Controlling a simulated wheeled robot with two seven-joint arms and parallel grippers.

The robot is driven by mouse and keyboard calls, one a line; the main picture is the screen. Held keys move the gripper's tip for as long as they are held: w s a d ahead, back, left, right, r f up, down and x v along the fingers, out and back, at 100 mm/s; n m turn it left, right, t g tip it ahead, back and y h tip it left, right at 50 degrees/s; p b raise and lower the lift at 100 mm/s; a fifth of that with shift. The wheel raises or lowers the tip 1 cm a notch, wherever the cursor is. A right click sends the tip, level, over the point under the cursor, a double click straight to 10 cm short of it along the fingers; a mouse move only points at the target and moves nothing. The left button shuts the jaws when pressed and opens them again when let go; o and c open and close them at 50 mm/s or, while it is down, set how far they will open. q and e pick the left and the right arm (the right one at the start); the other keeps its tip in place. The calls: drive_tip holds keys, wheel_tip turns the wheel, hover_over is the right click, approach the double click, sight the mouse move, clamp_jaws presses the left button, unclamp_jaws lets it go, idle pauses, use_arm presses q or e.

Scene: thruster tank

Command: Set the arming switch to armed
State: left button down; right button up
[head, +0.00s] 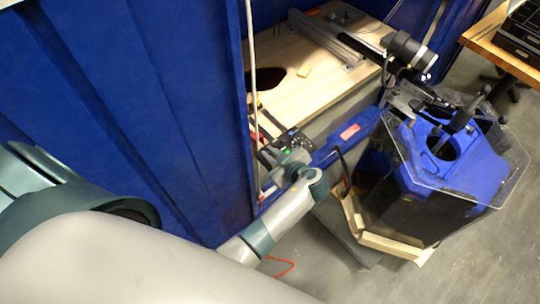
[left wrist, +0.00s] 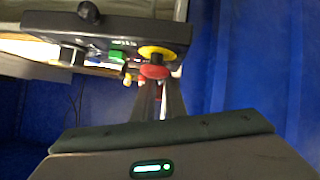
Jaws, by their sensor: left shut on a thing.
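A dark control panel (left wrist: 110,30) fills the upper left of the left wrist view. It carries a red knob (left wrist: 154,72) on a yellow round base (left wrist: 157,53), a green button (left wrist: 117,56) and a black round knob (left wrist: 88,11). No label is readable, so I cannot tell the switch's setting. My left gripper (left wrist: 155,85) is shut, its fingertips at the red knob and seemingly around it. In the head view my left gripper (head: 284,165) is at the small panel (head: 292,142), with the fingertips hard to make out. My right gripper is not seen.
A blue wall (head: 130,90) stands close to my left arm. A wooden bench top (head: 300,65) lies behind the panel. A blue tank-like unit (head: 470,170) with a clear cover stands at right. Grey floor (head: 460,260) is open at lower right.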

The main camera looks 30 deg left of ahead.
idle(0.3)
use_arm(q)
drive_tip(key=c, duration=2.1)
unclamp_jaws()
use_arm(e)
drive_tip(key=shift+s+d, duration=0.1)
